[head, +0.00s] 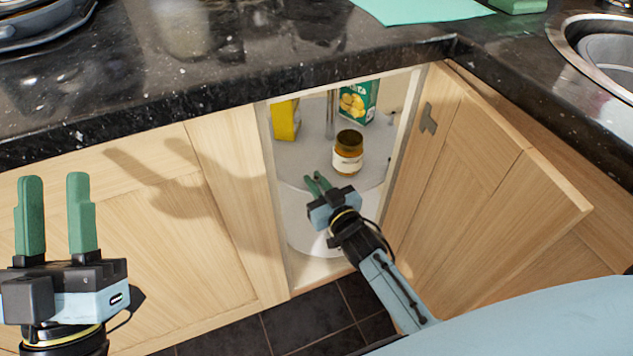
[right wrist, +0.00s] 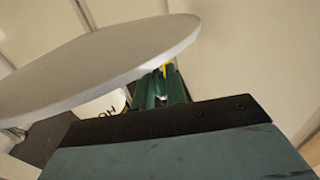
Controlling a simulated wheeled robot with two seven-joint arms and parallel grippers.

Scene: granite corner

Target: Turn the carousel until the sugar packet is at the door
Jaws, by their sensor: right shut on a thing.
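The carousel (head: 307,164) is a pale round shelf inside the open corner cabinet; its disc (right wrist: 90,75) fills the upper left of the right wrist view. A yellow packet (head: 286,122) stands at its left, partly hidden by the cabinet frame. I cannot read whether it is the sugar. My right gripper (head: 317,183) is at the carousel's front rim; in the right wrist view its green fingers (right wrist: 158,85) are shut on that rim, with a small yellow bit showing at their tips. My left gripper (head: 55,215) is open and empty, left of the opening.
A jar with a white label (head: 347,161) stands at the carousel's front right, and a green box (head: 357,102) at the back. The cabinet door (head: 490,190) is swung open to the right. The dark countertop (head: 250,60) overhangs the opening.

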